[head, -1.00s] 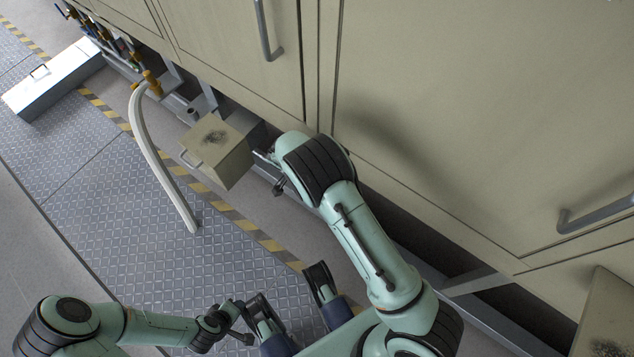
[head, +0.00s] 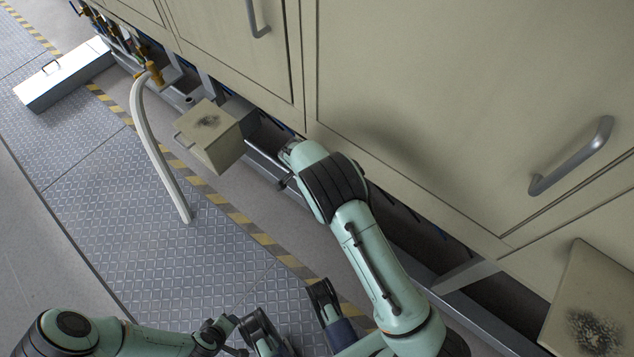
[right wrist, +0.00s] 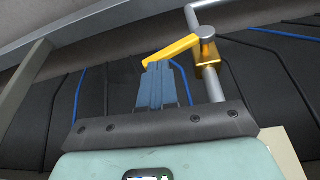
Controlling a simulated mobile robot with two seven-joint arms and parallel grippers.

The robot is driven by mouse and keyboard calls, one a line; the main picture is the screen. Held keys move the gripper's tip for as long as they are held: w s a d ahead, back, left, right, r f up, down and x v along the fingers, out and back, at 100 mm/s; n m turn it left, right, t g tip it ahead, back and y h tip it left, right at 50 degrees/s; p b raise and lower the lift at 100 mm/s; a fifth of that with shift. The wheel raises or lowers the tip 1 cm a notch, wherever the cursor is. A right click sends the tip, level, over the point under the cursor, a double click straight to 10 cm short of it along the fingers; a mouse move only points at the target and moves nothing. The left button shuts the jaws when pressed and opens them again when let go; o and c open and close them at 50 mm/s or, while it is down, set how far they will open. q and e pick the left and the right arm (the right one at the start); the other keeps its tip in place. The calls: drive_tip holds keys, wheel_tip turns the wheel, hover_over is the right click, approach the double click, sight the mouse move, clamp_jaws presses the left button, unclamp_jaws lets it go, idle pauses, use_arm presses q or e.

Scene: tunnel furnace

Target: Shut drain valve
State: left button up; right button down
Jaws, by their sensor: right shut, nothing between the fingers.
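In the right wrist view, a valve with a yellow lever (right wrist: 172,50) and a brass body (right wrist: 208,62) sits on a grey pipe (right wrist: 214,88). The lever points left, across the pipe. My right gripper (right wrist: 157,68) is shut and empty, its blue fingers close together. Its tips are at the lever's free end; I cannot tell whether they touch it. In the head view, my right wrist (head: 300,152) reaches low under the furnace edge and hides the fingers and this valve. My left gripper (head: 238,350) is near the bottom edge, its fingers unclear.
The beige furnace (head: 410,100) has bar handles. A beige box (head: 222,150) juts out left of my right wrist. A white hose (head: 150,140) hangs from a brass fitting (head: 153,72). A grey metal box (head: 60,80) lies on the floor. The plate floor (head: 140,250) is mostly clear.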

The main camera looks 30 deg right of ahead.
use_arm(q)
drive_tip(key=shift+s+d+r, duration=0.1)
drive_tip(key=shift+s+d, duration=0.05)
drive_tip(key=shift+s, duration=0.1)
use_arm(e)
drive_tip(key=shift+s+d+f, duration=0.2)
drive_tip(key=shift+s+f, duration=0.2)
drive_tip(key=shift+f, duration=0.25)
drive_tip(key=shift+s+d+f, duration=0.2)
drive_tip(key=shift+s+f, duration=0.2)
drive_tip(key=shift+f, duration=0.25)
drive_tip(key=shift+s+f, duration=0.1)
